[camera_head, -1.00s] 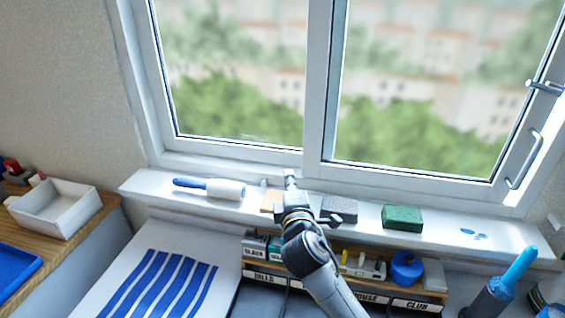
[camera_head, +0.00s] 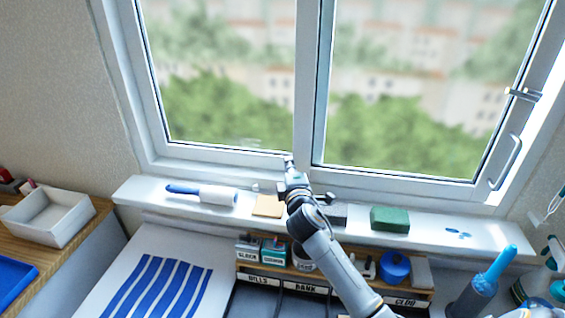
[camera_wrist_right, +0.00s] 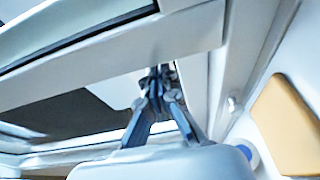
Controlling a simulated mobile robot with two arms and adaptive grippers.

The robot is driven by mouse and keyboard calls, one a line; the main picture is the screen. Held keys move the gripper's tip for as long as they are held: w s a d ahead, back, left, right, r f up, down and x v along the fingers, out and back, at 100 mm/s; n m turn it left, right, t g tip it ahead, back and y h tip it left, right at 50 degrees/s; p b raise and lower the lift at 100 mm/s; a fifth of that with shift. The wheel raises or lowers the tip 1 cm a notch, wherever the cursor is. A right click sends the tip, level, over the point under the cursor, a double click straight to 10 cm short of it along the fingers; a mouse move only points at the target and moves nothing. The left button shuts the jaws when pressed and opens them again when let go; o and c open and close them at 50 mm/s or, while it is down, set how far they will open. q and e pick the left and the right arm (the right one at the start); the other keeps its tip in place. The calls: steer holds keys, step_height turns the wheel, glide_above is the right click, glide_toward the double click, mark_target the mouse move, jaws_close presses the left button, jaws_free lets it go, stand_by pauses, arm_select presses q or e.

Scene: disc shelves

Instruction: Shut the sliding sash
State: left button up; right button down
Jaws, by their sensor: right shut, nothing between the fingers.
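The sliding sash (camera_head: 400,180) is the white-framed right pane of the window in the head view. Its bar handle (camera_head: 506,163) is on its right stile, and a bright strip shows to the right of that stile. My right gripper (camera_head: 289,160) is shut and empty, above the sill at the foot of the middle uprights. In the right wrist view my closed fingertips (camera_wrist_right: 157,76) are close to a white frame member (camera_wrist_right: 110,38); I cannot tell if they touch it. My left gripper is not in view.
The white sill (camera_head: 145,190) holds a paint roller (camera_head: 218,195), a tan pad (camera_head: 267,206), a partly hidden grey block (camera_head: 338,216) and a green sponge (camera_head: 390,219). Below stands a rack (camera_head: 258,270) of small items. A blue-topped tool (camera_head: 500,262) rises at the lower right.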

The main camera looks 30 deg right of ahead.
mark_target(301, 162)
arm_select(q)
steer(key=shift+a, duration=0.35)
arm_select(e)
steer(key=shift+w, duration=0.15)
steer(key=shift+s+d+p, duration=0.7)
steer(key=shift+s+d, duration=0.4)
steer(key=shift+d, duration=0.1)
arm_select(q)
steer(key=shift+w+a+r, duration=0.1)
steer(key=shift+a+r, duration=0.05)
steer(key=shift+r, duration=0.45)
arm_select(e)
steer(key=shift+s+d, duration=0.2)
steer(key=shift+d, duration=0.1)
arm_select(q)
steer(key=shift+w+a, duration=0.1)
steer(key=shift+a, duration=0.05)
arm_select(e)
steer(key=shift+w, duration=0.1)
